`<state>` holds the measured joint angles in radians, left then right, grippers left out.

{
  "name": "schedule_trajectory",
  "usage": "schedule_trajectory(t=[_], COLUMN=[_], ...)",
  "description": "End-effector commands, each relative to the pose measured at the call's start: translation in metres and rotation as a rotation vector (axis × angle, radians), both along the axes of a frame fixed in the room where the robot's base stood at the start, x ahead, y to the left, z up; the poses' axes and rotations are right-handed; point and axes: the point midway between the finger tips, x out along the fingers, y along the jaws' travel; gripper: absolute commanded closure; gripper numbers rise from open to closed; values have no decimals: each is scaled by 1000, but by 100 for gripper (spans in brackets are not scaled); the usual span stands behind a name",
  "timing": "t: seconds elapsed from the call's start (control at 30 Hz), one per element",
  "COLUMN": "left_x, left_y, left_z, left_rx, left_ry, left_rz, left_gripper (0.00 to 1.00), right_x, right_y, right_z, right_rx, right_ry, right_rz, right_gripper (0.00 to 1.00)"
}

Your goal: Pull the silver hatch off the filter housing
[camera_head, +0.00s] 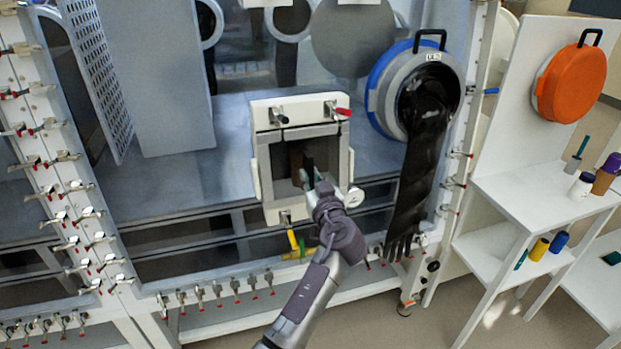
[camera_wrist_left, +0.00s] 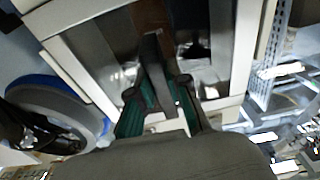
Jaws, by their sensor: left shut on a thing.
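The filter housing (camera_head: 262,184) is a white-framed box on the front of the glovebox, in the middle of the head view. Its silver hatch (camera_head: 277,160) faces me, with a shiny, dark-reflecting middle; it also shows in the left wrist view (camera_wrist_left: 90,48). A dark upright handle (camera_wrist_left: 152,50) stands out from the hatch. My left gripper (camera_head: 312,181) is at the hatch front; its green-padded fingers (camera_wrist_left: 157,98) are shut on the handle. The fingers and arm hide the hatch's lower right part. My right gripper is not in view.
Clamps with a black (camera_head: 279,117) and a red tip (camera_head: 342,111) sit atop the housing, a yellow-handled one (camera_head: 292,240) below. Right of it, a black glove (camera_head: 420,170) hangs from a blue-rimmed port (camera_head: 376,88). A white shelf (camera_head: 535,200) stands farther right.

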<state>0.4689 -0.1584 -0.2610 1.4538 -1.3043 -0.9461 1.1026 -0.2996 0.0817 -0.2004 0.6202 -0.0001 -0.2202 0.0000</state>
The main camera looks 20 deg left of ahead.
Motion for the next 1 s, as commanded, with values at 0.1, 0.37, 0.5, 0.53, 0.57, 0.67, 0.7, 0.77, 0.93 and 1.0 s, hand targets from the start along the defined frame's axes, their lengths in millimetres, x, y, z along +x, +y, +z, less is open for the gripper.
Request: schedule_trajectory(t=[0.1, 0.37, 0.5, 0.53, 0.57, 0.67, 0.7, 0.77, 0.93, 1.0], left_x=[-3, -9, -13, -13, -14, -16, -17, -19, -23, -24], left_y=[-3, -7, -9, -10, -10, -12, -12, -13, -17, -19], left_z=[2, 3, 4, 4, 4, 4, 4, 4, 3, 2], left_rx=[2, 1, 2, 3, 2, 2, 1, 1, -1, -3], left_ry=[-5, -5, -5, -4, -3, -3, -4, -4, 0, 2], left_rz=[-2, -2, -2, -2, -2, -2, -2, -2, -3, -5], left_gripper=[100, 100, 100, 100, 100, 100, 100, 100, 100, 100], right_x=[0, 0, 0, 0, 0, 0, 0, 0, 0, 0], right_y=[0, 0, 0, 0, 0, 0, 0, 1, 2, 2], right_z=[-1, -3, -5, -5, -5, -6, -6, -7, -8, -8], right_rx=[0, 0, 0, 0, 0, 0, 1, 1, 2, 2], right_ry=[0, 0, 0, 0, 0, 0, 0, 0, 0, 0], right_rz=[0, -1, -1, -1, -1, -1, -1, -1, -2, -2], right_gripper=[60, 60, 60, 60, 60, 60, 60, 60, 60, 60])
